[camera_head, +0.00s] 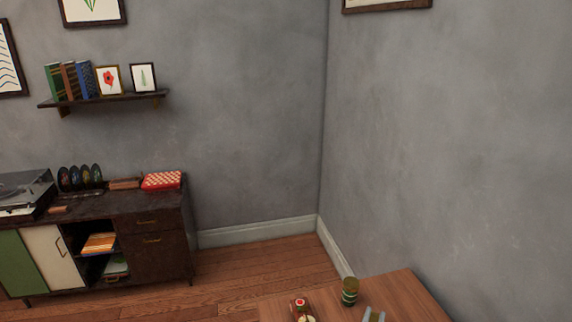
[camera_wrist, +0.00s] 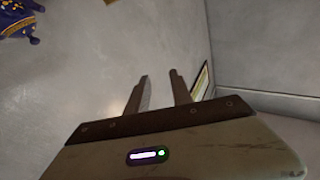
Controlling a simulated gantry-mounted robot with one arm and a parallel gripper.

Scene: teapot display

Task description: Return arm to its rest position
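My gripper (camera_wrist: 159,82) shows in the wrist view, with its two dark fingers apart and nothing between them. Behind the fingers is a bare grey wall. My gripper touches nothing that I can see.
In the wrist view, a blue and gold object (camera_wrist: 20,18) is at the top left and a framed picture (camera_wrist: 201,82) is right of the fingers. In the head view, a wooden table (camera_head: 400,292) holds a green-banded jar (camera_head: 349,292). A dark cabinet (camera_head: 155,225) stands left.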

